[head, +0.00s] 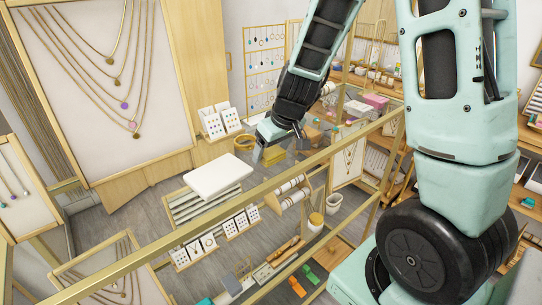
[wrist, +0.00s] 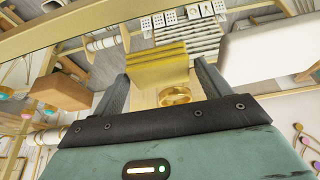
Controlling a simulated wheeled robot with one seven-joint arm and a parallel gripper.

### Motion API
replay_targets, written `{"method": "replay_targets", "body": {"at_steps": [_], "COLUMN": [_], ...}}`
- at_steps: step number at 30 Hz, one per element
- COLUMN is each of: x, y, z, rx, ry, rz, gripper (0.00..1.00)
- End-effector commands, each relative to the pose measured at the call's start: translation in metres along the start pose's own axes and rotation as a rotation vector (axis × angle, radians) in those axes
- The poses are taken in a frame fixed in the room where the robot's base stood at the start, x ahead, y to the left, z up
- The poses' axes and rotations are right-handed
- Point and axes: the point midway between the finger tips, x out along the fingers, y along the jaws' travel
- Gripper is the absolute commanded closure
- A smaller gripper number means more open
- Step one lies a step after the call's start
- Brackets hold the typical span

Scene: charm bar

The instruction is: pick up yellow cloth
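The yellow cloth (wrist: 157,68) is a small folded piece with ridged layers, lying between and just beyond my fingertips in the wrist view. In the head view the cloth (head: 274,156) shows as a small yellow patch just below my gripper (head: 279,148). In the wrist view my gripper (wrist: 161,70) has its fingers spread wide, one on each side of the cloth. The left fingertip is very near the cloth's edge; I cannot tell if it touches. A small gap shows on the right.
A gold ring-shaped item (wrist: 175,96) lies near the cloth. A white padded block (head: 218,177) and racks of earrings (head: 241,222) stand nearby. A brass rail (head: 230,192) crosses the front. A necklace board (head: 112,80) stands at the left.

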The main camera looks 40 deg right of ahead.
Motion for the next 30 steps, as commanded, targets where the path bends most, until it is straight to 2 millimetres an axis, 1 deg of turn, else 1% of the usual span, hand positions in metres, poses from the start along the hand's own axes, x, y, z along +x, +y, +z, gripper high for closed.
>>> {"method": "replay_targets", "body": {"at_steps": [1,2,3,4,11,14,17,24,27,30], "x": [0.000,0.000,0.000,0.000,-0.001,-0.006,-0.020,-0.063,-0.077,-0.087], "y": [0.000,0.000,0.000,0.000,0.000,-0.001,-0.001,-0.001,0.000,0.000], "z": [0.000,0.000,0.000,0.000,0.000,-0.003,-0.009,-0.027,-0.033,-0.036], "rx": [0.000,0.000,0.000,0.000,0.000,-0.001,-0.003,-0.003,-0.002,-0.002], "ry": [0.000,0.000,0.000,0.000,0.000,0.001,0.004,0.006,0.005,0.004], "rz": [0.000,0.000,0.000,0.000,0.000,-0.001,0.000,-0.001,0.000,0.000], "gripper": [0.39,0.47,0.58,0.59,0.59,0.59,0.59,0.59,0.59,0.59]}}
